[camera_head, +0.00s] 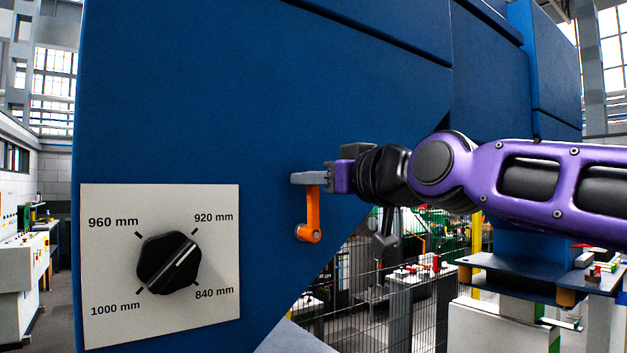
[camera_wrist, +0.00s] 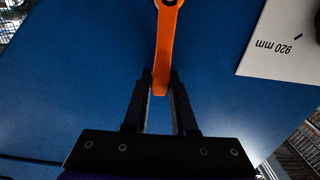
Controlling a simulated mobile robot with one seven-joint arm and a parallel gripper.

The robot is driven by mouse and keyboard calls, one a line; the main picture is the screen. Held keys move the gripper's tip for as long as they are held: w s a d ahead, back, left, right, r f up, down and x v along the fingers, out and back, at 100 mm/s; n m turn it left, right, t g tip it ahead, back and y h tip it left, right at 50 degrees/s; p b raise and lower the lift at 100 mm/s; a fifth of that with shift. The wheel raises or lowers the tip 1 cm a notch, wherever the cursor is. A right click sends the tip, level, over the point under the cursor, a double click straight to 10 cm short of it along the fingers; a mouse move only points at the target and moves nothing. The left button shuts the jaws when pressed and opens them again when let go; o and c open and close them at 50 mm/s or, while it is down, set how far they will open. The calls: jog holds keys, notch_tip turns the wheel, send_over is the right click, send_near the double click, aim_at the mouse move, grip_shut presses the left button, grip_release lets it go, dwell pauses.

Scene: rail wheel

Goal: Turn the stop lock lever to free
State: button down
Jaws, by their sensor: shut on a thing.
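The stop lock lever is an orange lever (camera_head: 312,212) on the blue machine panel (camera_head: 270,90), right of the dial plate. In the head view it stands nearly upright, with its round pivot (camera_head: 308,233) at the bottom. My gripper (camera_head: 308,178) comes from the right and is shut on its upper end. In the wrist view the lever (camera_wrist: 167,45) runs down from its pivot at the top edge, and its free end sits between the two fingertips of my gripper (camera_wrist: 160,82). The fingers hide part of the lever's end in the head view. No lettering for the lever shows.
A white plate (camera_head: 215,310) with a black dial (camera_head: 168,263) marked in millimetres is left of the lever. The panel's slanted lower edge lies right of the lever. A wire fence (camera_head: 365,300) and a dark table (camera_head: 540,280) stand behind. The panel above is clear.

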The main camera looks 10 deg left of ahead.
aim_at(252, 238)
jog(key=s+a+n+b, duration=0.1)
jog(key=n, duration=0.1)
jog(key=s+a+f+n+b, duration=0.1)
jog(key=n+b, duration=0.1)
jog(key=shift+s+a+f+n, duration=0.15)
jog(key=shift+s+n, duration=0.15)
jog(key=shift+n, duration=0.1)
jog(key=n, duration=0.1)
jog(key=s+a+f+n+b, duration=0.1)
jog(key=n+b, duration=0.1)
jog(key=shift+s+a+f+n, duration=0.2)
jog(key=shift+s+f+n, duration=0.05)
jog(key=shift+s+n, duration=0.1)
jog(key=n, duration=0.1)
jog(key=s+f+n, duration=0.1)
jog(key=shift+a+f+n, duration=0.2)
jog(key=shift+a+n, duration=0.15)
jog(key=shift+a, duration=0.05)
jog(key=n, duration=0.1)
jog(key=f, duration=0.1)
jog(key=n, duration=0.1)
jog(key=shift+s+a+f+n+b, duration=0.3)
jog(key=shift+f+b, duration=0.05)
jog(key=shift+s+a+f+n, duration=0.1)
jog(key=shift+f+n, duration=0.55)
jog(key=shift+n, duration=0.35)
jog(key=shift+s+f+n, duration=0.1)
jog(key=shift+f+n, duration=0.55)
jog(key=shift+n, duration=0.35)
jog(key=shift+f, duration=0.1)
